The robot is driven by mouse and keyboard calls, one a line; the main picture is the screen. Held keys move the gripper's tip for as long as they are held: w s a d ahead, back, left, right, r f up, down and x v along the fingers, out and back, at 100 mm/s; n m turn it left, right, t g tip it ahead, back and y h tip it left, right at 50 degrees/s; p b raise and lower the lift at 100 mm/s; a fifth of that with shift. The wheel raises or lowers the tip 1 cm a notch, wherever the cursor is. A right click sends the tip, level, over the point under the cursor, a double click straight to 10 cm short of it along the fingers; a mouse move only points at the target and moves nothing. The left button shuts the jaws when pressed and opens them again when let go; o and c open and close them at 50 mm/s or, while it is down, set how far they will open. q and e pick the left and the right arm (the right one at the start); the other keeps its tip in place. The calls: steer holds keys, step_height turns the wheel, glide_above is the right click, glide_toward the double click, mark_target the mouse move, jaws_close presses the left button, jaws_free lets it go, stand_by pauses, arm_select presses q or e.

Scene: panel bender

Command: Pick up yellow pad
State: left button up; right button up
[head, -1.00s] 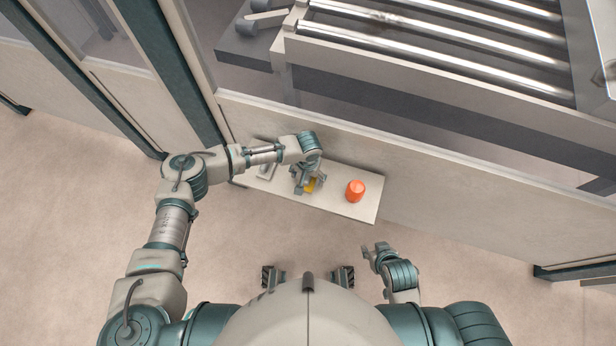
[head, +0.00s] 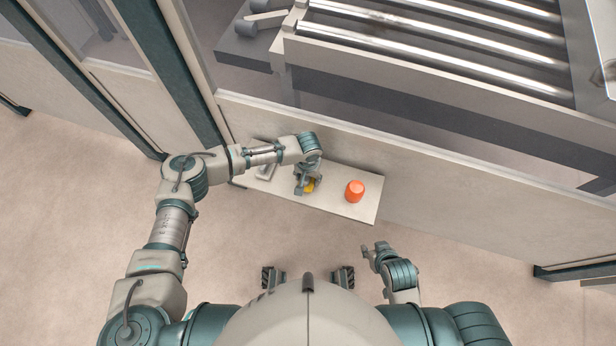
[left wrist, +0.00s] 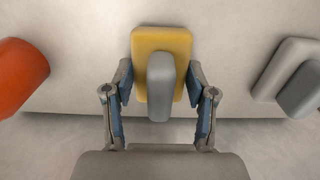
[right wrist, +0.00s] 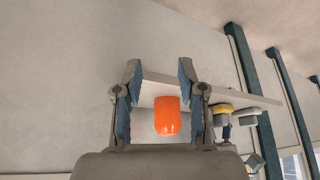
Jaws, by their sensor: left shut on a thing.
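The yellow pad (head: 309,187) has a grey grip on top and lies on the pale shelf (head: 350,208), partly hidden by my left gripper (head: 308,182) in the head view. In the left wrist view the yellow pad (left wrist: 160,40) lies between the two fingers of my left gripper (left wrist: 160,85), which are shut against its sides. I cannot see a gap between the pad and the shelf. My right gripper (head: 370,254) is well short of the shelf. In the right wrist view its fingers (right wrist: 158,75) are apart with nothing held.
An orange object (head: 355,191) stands on the shelf to the right of the pad. A grey block (head: 266,171) with a raised grip lies to the left. A low wall runs behind the shelf, with a roller conveyor (head: 430,50) beyond it. The floor in front is clear.

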arm_select(q)
steer(key=r, duration=0.1)
steer(key=r+p, duration=0.1)
steer(key=r, duration=0.1)
steer(key=shift+s+r, duration=0.25)
steer(key=shift+r, duration=0.05)
arm_select(e)
steer(key=s+d+g, duration=0.2)
steer(key=s+g, duration=0.1)
steer(key=s, duration=0.2)
arm_select(q)
steer(key=s+a+r+p, duration=0.1)
steer(key=s+a+p, duration=0.2)
steer(key=s, duration=1.2)
steer(key=shift+s+p, duration=0.15)
steer(key=shift+p, duration=0.5)
arm_select(e)
steer(key=s+d+x, duration=0.1)
steer(key=s+x, duration=0.1)
steer(key=x, duration=0.9)
steer(key=shift+a+f+h, duration=0.35)
steer(key=shift+f+h, duration=0.05)
steer(key=shift+f, duration=0.15)
steer(key=shift+w, duration=0.1)
